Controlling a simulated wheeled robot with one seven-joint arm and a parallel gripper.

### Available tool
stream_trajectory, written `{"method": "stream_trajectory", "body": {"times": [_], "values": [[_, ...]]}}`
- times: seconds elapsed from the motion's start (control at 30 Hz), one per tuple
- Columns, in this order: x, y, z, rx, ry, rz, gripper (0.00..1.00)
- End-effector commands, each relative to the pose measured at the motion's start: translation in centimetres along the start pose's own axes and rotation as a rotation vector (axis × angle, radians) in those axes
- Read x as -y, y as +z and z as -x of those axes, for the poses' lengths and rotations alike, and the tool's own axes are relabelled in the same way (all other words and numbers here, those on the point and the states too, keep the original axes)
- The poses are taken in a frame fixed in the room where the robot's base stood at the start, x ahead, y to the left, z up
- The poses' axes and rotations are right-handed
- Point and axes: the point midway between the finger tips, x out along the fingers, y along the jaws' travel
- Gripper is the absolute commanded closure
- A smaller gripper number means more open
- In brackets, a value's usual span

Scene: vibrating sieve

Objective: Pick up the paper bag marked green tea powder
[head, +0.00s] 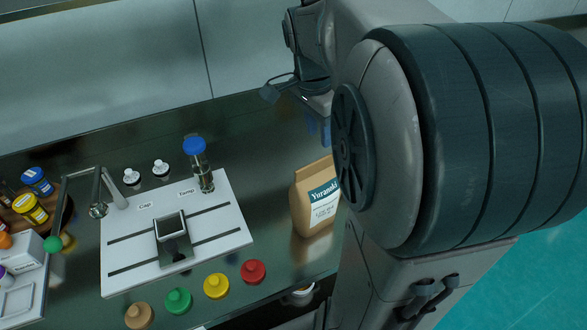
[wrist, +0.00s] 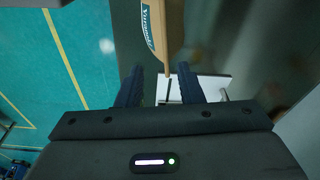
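A brown paper bag (head: 313,208) stands upright on the dark counter, right of the white machine plate. Its label reads something like "Yuranoki"; the smaller print is too small to read. My arm hides the bag's right side in the head view. My gripper (head: 318,128) is mostly hidden behind my arm, with blue finger parts showing above the bag. In the wrist view, my gripper (wrist: 161,86) has its two dark blue fingers apart with a gap between them. The bag (wrist: 166,30) shows at the top, beyond the fingers; I cannot tell whether they touch it.
A white machine plate (head: 228,188) with a small metal box (head: 170,228) and a blue-capped clear tube (head: 203,170) lies left of the bag. Brown, green, yellow and red buttons (head: 253,271) line the front. Jars (head: 36,181) stand far left. A wall (head: 110,60) runs behind.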

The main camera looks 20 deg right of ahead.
Motion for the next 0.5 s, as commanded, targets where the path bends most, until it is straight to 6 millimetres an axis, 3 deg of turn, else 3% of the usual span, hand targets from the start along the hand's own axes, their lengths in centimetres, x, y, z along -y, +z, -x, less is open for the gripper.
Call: {"method": "stream_trajectory", "body": {"times": [0.2, 0.5], "values": [[-0.1, 0.0, -4.5, 0.002, 0.004, 0.001, 0.66], [0.1, 0.1, -7.0, 0.002, 0.002, 0.002, 0.66]]}}
